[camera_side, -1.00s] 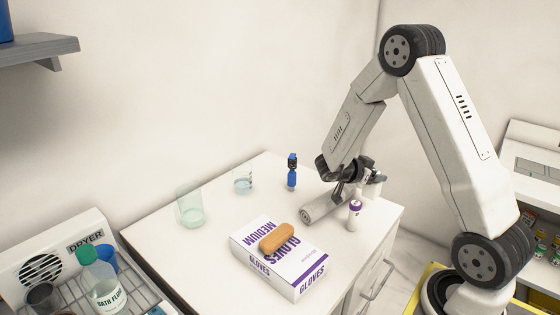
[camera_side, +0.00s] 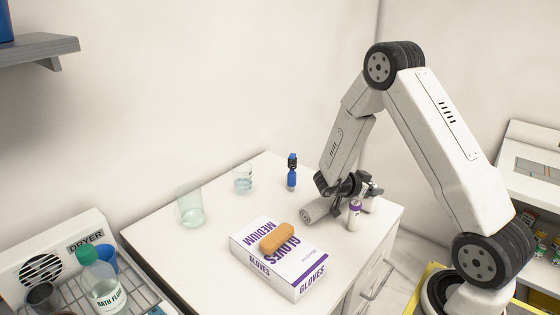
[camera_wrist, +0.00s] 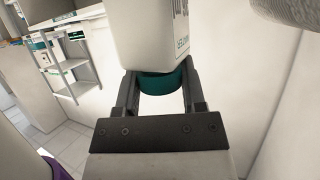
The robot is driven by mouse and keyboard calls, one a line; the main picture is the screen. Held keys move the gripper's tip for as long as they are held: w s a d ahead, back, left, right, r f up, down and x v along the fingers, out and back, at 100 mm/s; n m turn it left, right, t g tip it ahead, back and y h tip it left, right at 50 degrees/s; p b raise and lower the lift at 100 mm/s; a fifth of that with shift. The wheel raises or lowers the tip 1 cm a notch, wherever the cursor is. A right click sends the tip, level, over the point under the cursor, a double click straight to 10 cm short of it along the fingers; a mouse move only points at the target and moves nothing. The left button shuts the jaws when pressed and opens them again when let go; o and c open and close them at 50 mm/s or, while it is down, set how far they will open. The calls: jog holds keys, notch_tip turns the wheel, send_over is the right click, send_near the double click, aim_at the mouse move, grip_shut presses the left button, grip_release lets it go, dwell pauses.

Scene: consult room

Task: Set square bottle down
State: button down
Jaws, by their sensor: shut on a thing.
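The square bottle (camera_wrist: 155,35) has a white body with dark print and a teal cap (camera_wrist: 163,84). In the wrist view its cap sits between the two black fingers of my gripper, which is shut on it. In the side view my gripper (camera_side: 354,188) is low over the right part of the white counter. A white part of the bottle (camera_side: 371,204) shows just below and right of it. The bottle's base is partly hidden by a small purple-capped bottle (camera_side: 354,216), so I cannot tell whether it touches the counter.
A grey roll (camera_side: 318,211) lies close left of my gripper. A glove box (camera_side: 280,266) with an orange-brown object (camera_side: 277,237) on top is at the front. A blue item (camera_side: 292,174), a small glass (camera_side: 243,181) and a tall greenish glass (camera_side: 190,210) stand farther left.

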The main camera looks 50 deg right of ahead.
jog(key=shift+f, duration=0.75)
dwell(0.4)
jog(key=shift+c, duration=0.5)
grip_release()
jog(key=shift+f, duration=0.1)
jog(key=shift+r, duration=0.95)
jog(key=s+a+r, duration=0.8)
jog(key=s+r, duration=0.3)
jog(key=shift+s+r, duration=0.25)
